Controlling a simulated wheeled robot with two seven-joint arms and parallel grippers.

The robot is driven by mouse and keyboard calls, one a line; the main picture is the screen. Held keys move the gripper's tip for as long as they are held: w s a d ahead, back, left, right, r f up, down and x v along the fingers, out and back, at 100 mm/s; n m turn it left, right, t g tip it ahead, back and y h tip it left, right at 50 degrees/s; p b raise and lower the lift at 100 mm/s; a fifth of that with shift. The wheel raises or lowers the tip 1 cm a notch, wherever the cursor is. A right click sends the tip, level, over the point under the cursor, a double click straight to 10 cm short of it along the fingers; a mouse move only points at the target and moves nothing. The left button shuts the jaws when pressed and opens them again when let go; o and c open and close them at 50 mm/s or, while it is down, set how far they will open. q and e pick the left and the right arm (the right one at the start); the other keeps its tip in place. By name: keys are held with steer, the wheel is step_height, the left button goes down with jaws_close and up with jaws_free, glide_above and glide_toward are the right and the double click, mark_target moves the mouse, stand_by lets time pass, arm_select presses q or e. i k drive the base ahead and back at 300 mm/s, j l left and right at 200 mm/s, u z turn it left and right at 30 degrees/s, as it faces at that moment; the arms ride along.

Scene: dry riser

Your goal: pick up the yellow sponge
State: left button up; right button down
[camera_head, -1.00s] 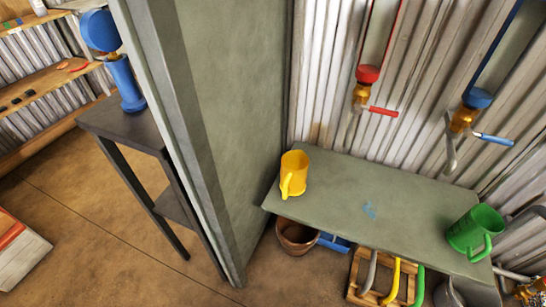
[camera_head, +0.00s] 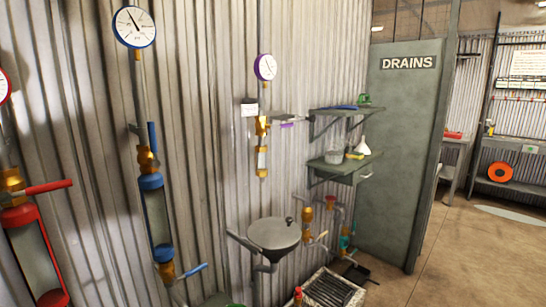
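I cannot make out a yellow sponge for certain. A small yellowish item (camera_head: 355,155) lies on the lower wall shelf (camera_head: 326,166), beside a clear flask with a pale top (camera_head: 362,146). It is too small to tell what it is. Neither of my grippers shows in the head view.
A grey partition marked DRAINS (camera_head: 402,150) stands right of the shelves. A round grey basin (camera_head: 274,234) and pipes with valves stick out from the corrugated wall. A floor grate (camera_head: 330,290) lies below. Open brown floor (camera_head: 450,260) is at the right.

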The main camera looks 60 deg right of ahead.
mark_target(357, 155)
steer(key=z, duration=2.65)
steer(key=i+l+z, duration=0.4)
steer(key=i, duration=0.35)
steer(key=i+z, duration=0.4)
steer(key=i, duration=0.35)
steer(key=i+u, duration=0.1)
steer(key=i, duration=0.4)
steer(key=i+l+u, duration=0.1)
steer(key=i, duration=0.4)
steer(key=i+l+u, duration=0.1)
steer(key=i, duration=0.35)
steer(key=l, duration=0.1)
